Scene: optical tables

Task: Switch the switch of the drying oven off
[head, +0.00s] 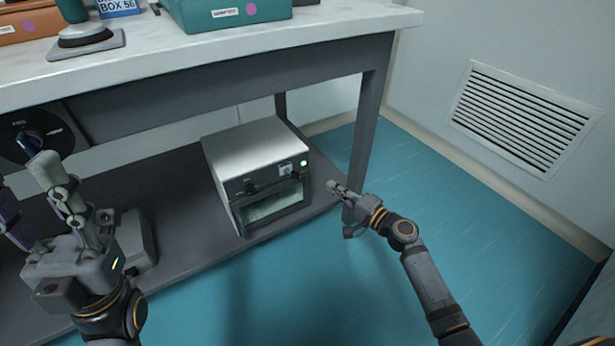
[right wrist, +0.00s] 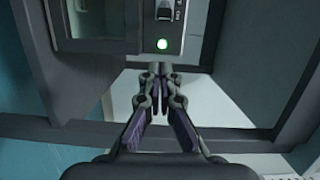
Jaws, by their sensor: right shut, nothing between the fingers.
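The drying oven (head: 255,143) is a light grey box with a dark front and a window, standing on the low shelf. Its switch (head: 285,169) sits in a small light plate at the upper right of the front, near a lit green lamp (head: 303,163). In the right wrist view the switch (right wrist: 165,11) is partly cut off at the top edge, above the glowing lamp (right wrist: 162,44). My right gripper (head: 334,188) is shut and empty, just right of the oven front; its fingertips (right wrist: 154,70) show below the lamp. My left gripper (head: 22,190) is open and empty at the left.
A table leg (head: 368,125) stands right of the oven. The white tabletop (head: 330,25) above carries a green bin (head: 235,10) and a scale-like device (head: 86,40). A dark round device (head: 35,130) is at the left. The blue floor (head: 300,290) in front is clear.

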